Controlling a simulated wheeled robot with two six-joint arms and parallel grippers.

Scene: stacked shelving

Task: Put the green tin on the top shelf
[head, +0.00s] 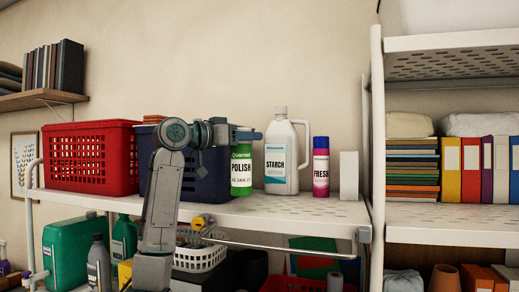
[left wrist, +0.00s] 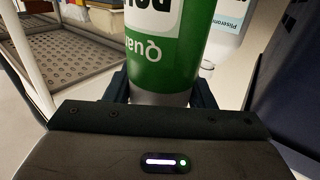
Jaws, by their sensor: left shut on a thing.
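The green tin (head: 241,178), labelled POLISH, stands upright at the level of the white top shelf (head: 310,207), between the dark blue crate and the starch bottle. My left gripper (head: 246,135) is at the tin's upper part, its arm reaching up in front of the shelf. In the left wrist view the tin (left wrist: 165,50) fills the space between the fingers, and the gripper is shut on it. I cannot tell whether the tin's base touches the shelf. My right gripper is not in view.
A red crate (head: 90,155) and a dark blue crate (head: 210,180) stand left of the tin. A white starch bottle (head: 281,155), a pink spray can (head: 321,168) and a white box (head: 349,176) stand to its right. The shelf's front strip is bare.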

